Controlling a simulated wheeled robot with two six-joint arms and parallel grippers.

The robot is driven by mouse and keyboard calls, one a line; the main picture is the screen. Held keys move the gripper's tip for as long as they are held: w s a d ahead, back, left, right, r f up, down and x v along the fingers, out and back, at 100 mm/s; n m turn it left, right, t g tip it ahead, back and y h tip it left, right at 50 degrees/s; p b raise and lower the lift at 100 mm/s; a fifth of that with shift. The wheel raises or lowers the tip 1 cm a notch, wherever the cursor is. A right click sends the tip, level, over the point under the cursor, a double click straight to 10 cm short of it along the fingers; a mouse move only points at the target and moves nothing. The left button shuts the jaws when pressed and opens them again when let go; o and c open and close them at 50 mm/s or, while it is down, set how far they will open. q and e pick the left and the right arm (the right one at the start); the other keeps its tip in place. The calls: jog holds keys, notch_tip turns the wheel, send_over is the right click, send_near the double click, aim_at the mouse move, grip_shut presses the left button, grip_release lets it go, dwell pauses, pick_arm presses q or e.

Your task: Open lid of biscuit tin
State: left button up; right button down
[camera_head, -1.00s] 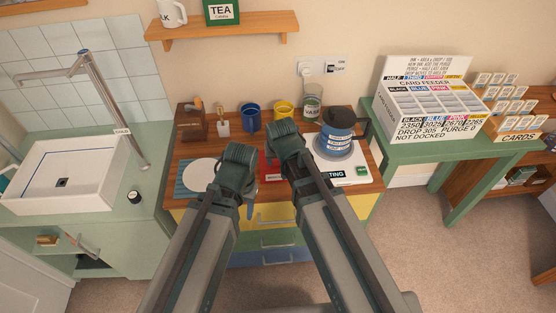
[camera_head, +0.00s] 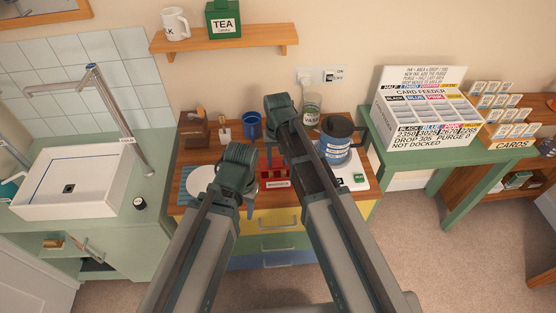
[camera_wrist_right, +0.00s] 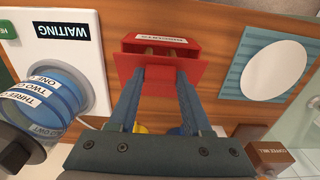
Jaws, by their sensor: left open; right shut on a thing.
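The red biscuit tin (camera_head: 275,182) stands on the wooden counter, its label facing the front edge. In the right wrist view the tin (camera_wrist_right: 168,41) appears upside down, with tan biscuits visible inside. A red lid panel (camera_wrist_right: 190,75) is raised and tilted from the tin. My right gripper (camera_wrist_right: 158,75) is shut on this panel; in the head view this gripper (camera_head: 276,154) is above the tin. My left gripper (camera_head: 243,185) is open, low to the left of the tin; its fingers are mostly hidden by its own wrist.
A white plate (camera_head: 199,180) on a blue striped mat lies left of the tin. A blue banded pot (camera_head: 335,142) stands on a white base to the right. A blue mug (camera_head: 251,124) and a glass jar (camera_head: 312,108) are behind. Drawers are below the counter.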

aim_at(276, 158)
jog(key=shift+w+r+g, duration=0.3)
jog(key=shift+w+g, duration=0.15)
jog(key=shift+g, duration=0.2)
jog(key=shift+w+r+g, duration=0.25)
jog(key=shift+w+g, duration=0.15)
jog(key=shift+g, duration=0.25)
jog(key=shift+c, duration=1.6)
grip_release()
jog(key=shift+r+p, duration=0.2)
jog(key=shift+p, duration=0.2)
jog(key=p+v, duration=1.3)
jog(key=shift+w+r, duration=0.25)
jog(key=shift+r, duration=0.05)
